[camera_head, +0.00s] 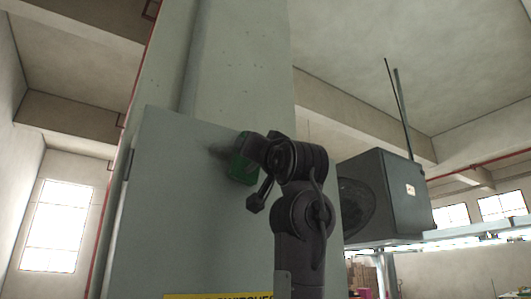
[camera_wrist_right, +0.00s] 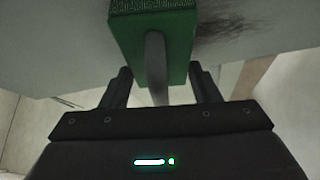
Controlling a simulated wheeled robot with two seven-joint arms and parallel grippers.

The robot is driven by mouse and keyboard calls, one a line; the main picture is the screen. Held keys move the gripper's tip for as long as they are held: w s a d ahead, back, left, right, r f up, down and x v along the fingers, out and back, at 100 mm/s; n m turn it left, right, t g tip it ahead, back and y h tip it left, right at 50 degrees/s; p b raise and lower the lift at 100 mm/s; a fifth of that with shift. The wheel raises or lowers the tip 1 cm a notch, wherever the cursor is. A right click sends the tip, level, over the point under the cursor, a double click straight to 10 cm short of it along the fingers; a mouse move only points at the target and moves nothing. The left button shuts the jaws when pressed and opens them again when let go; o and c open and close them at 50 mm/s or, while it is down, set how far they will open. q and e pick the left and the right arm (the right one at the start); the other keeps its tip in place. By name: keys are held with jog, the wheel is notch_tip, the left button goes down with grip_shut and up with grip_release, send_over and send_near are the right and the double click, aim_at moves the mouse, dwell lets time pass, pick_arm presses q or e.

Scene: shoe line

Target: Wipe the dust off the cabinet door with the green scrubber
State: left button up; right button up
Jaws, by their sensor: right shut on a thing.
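The grey cabinet door (camera_head: 170,225) stands upright in the middle of the head view. A dark dust smudge (camera_head: 217,152) lies near its top, just left of the green scrubber (camera_head: 240,169). The smudge also shows in the right wrist view (camera_wrist_right: 228,22), right of the scrubber (camera_wrist_right: 180,45). My right gripper (camera_wrist_right: 162,85) is shut on the scrubber's grey handle (camera_wrist_right: 155,62). The scrubber's bristled side faces the door, at or very near its surface; I cannot tell if they touch. My right arm hides part of the door. My left gripper is out of view.
A dark box-shaped unit with a round grille (camera_head: 385,195) is to the right of the door. A yellow label (camera_head: 215,296) is at the door's bottom edge in view. A pale column (camera_head: 240,60) rises behind the door.

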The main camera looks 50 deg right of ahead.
jog(key=shift+w+a+p, duration=0.1)
jog(key=shift+w+a, duration=0.2)
jog(key=shift+a, duration=0.85)
jog(key=shift+w+a+p, duration=0.1)
jog(key=shift+w+a, duration=0.15)
jog(key=shift+a, duration=0.95)
jog(key=shift+w+a+p, duration=0.1)
jog(key=shift+w+a, duration=0.2)
jog(key=shift+a, duration=0.85)
jog(key=shift+w+a, duration=0.3)
jog(key=shift+a, duration=0.8)
jog(key=shift+w+a, duration=0.25)
jog(key=shift+a, duration=0.8)
jog(key=s+b, duration=0.1)
jog(key=s, duration=0.2)
jog(key=s+a+b, duration=0.1)
jog(key=s, duration=0.1)
jog(key=shift+s+a, duration=0.1)
jog(key=shift+s, duration=0.3)
